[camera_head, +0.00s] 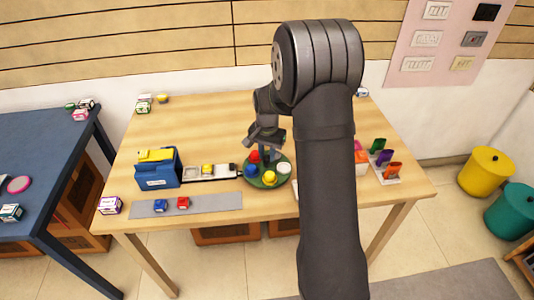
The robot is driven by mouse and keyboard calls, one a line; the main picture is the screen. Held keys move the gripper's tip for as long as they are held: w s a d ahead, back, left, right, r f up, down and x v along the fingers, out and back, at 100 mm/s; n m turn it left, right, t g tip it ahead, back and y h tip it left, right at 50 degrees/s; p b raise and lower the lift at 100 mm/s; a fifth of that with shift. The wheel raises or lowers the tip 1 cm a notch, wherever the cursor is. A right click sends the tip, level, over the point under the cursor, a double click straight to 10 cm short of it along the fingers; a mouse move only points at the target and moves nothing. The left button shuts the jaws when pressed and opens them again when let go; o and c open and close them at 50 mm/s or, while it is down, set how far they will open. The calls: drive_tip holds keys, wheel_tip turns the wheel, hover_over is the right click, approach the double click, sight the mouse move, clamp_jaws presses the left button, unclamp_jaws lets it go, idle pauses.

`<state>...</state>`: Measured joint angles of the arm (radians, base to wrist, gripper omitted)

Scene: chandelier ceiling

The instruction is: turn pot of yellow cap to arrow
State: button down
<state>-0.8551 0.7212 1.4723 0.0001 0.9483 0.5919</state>
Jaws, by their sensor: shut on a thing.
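A round dark green turntable (255,182) lies on the wooden table, with small coloured pots on it. The pot with the yellow cap (269,177) is at its near side. A blue-capped pot (251,170) is at the left, a red one (254,156) at the far left and a white one (283,168) at the right. My gripper (266,151) points down at the far middle of the turntable, beside the red pot. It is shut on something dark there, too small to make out. I cannot make out an arrow.
A blue box (158,170) and a pale strip (212,172) with a yellow item stand left of the turntable. A grey mat (186,205) with two small toy cars lies in front. Coloured holders (385,163) stand at the right.

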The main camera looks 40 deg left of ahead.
drive_tip(key=shift+m, duration=9.2)
drive_tip(key=c, duration=1.2)
unclamp_jaws()
drive_tip(key=shift+r, duration=0.1)
